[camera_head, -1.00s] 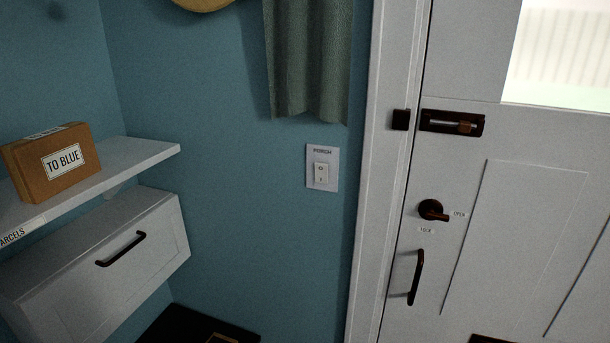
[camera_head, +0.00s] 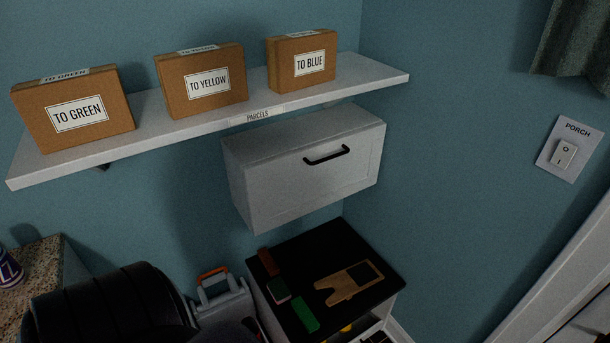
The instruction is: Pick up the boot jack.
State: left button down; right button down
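The boot jack (camera_head: 342,288) is a flat, light-wood board with a notched end at the left and a dark pad at the right. It lies flat on the black top of a low cabinet (camera_head: 335,245), below the white wall drawer. Neither of my grippers shows in the head view.
A white drawer box (camera_head: 305,165) and a parcel shelf (camera_head: 200,115) overhang behind. A grey caddy (camera_head: 222,300) stands left.

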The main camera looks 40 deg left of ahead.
aim_at(346, 283)
jog(key=u, duration=0.95)
